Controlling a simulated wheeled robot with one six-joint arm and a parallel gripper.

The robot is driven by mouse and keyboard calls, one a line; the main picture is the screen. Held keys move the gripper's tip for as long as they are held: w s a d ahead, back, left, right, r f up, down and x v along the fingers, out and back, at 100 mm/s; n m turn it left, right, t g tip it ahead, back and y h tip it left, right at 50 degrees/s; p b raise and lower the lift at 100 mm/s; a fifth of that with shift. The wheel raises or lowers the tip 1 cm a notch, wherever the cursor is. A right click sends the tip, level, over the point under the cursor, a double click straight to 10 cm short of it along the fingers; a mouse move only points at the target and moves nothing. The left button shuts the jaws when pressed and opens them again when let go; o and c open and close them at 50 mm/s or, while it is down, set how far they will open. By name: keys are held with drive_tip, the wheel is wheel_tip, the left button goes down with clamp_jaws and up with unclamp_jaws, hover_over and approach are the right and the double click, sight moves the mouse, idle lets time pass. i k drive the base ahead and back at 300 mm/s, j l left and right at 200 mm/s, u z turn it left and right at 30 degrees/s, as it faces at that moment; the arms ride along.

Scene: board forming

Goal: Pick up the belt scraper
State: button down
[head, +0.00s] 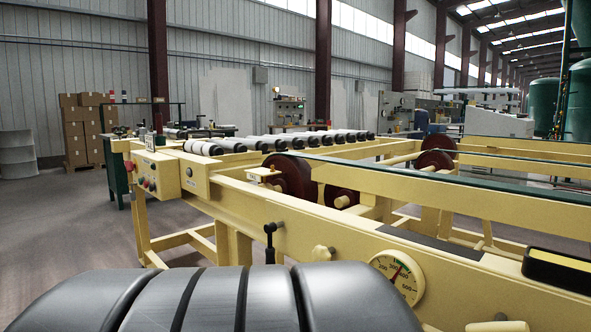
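I cannot make out a belt scraper for certain in the head view. Several small objects lie on a dark green workbench (116,172) at the left, behind the yellow machine, but they are too small to tell apart. A black T-shaped handle (270,241) stands upright at the near side of the machine frame. I cannot tell what it belongs to. My gripper is not in view.
A long yellow machine frame (300,228) with rollers (255,143), a control box (150,178) and a round dial gauge (398,278) crosses close ahead. Stacked cartons (82,128) and a grey drum (17,153) stand at the far left. Open floor (60,225) lies left.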

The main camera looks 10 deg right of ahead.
sight(143, 131)
drive_tip(key=z, duration=1.05)
drive_tip(key=u, duration=1.8)
